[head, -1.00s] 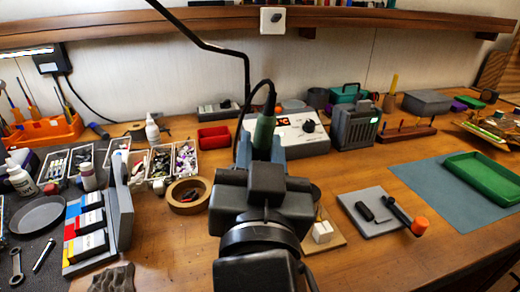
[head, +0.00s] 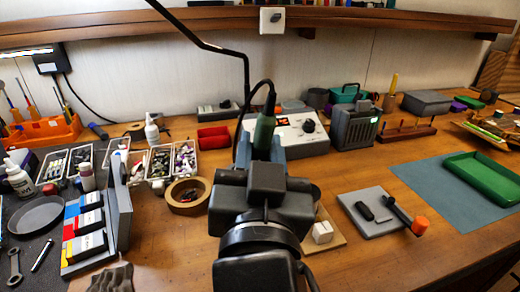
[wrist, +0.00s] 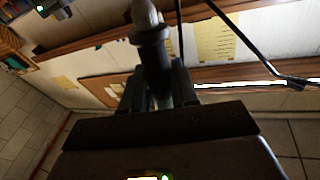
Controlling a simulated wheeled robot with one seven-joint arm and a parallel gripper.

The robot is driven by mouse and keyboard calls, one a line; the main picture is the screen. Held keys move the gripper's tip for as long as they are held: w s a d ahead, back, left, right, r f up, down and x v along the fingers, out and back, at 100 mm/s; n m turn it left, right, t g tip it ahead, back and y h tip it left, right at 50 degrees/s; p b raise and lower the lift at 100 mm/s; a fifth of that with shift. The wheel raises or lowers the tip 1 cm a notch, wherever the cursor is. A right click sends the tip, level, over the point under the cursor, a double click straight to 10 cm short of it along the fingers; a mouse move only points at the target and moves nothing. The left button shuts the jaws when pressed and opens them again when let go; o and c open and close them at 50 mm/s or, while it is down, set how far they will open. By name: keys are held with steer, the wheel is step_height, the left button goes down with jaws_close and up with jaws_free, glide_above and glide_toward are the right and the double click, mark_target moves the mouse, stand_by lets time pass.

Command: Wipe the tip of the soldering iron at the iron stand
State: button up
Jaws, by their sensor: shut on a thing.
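The soldering iron (head: 264,132) has a green handle and a black cord that loops from its upper end. My gripper (head: 262,152) is shut on the handle, with its blue fingers around it. In the wrist view a dark, collared part of the iron (wrist: 152,52) rises between the fingers (wrist: 160,88). I cannot make out the iron's tip. Just right of my wrist, a small wooden base with a white block (head: 322,232) is partly hidden by my arm. It may be the iron stand; I cannot tell for sure.
A white soldering station (head: 290,128) with a dial stands behind the gripper. A grey plate (head: 372,215) with dark parts and an orange-capped tool lies to the right. A green tray (head: 485,178) sits on a blue-grey mat (head: 425,185).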

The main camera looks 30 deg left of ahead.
mark_target(260, 124)
steer(key=shift+f+b, duration=0.45)
steer(key=shift+f, duration=0.1)
stand_by(1.7)
steer(key=shift+r+p, duration=2.3)
steer(key=shift+r, duration=0.75)
